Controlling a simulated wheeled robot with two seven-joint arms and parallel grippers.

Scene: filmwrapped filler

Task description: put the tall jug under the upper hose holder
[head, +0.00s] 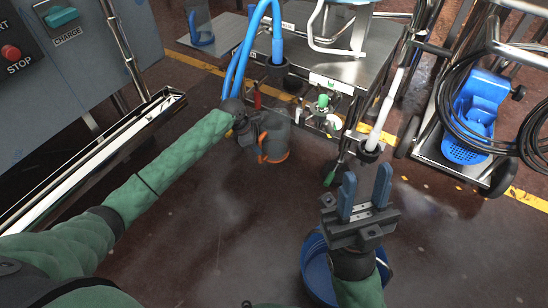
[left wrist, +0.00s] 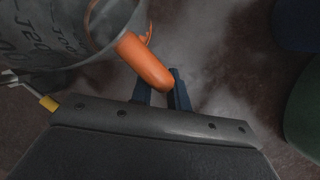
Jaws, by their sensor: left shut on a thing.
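The tall jug (head: 273,138) is grey with an orange rim and handle, and it is beside the steel cart. In the left wrist view, dark print shows on its grey wall (left wrist: 60,30). My left gripper (left wrist: 165,90) is shut on the orange handle (left wrist: 145,62); its fingers are mostly hidden in the head view. I cannot tell whether the jug touches the floor. A dark cup-like holder (head: 278,72) with a blue hose in it is on the cart above the jug; I cannot tell if this is the upper hose holder. My right gripper (head: 366,197) is open and empty.
The steel cart (head: 345,72) has valves and a green knob (head: 323,100) on its near side. A blue tub (head: 314,272) stands below my right gripper. A trolley with a blue bucket (head: 478,105) is at right. Open floor lies in front of the jug.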

